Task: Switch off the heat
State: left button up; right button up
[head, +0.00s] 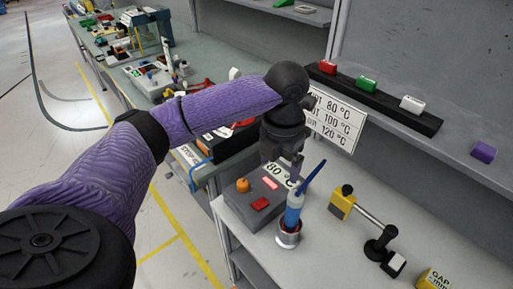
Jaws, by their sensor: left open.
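A grey control box (238,205) stands on the near bench. On it are an orange knob (242,185), a small lit red display (270,183) and a red switch-like part (261,204). A label reading 80 (278,173) is at its back, partly hidden by my gripper. My left gripper (294,168) points down above the back right of the box, close to the top of a blue-handled tool (293,208). It is open; I cannot tell whether it touches the tool. The tool stands upright in a metal holder (288,236). My right gripper does not show.
A temperature sign (335,123) hangs below a black strip (382,99) with red, green and white blocks. A yellow block with a black-jointed arm (342,203) stands right of the tool. A purple block (482,152) is on the shelf. Cluttered benches lie behind on the left.

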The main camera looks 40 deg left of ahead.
aim_at(261, 204)
jog(key=u, duration=1.2)
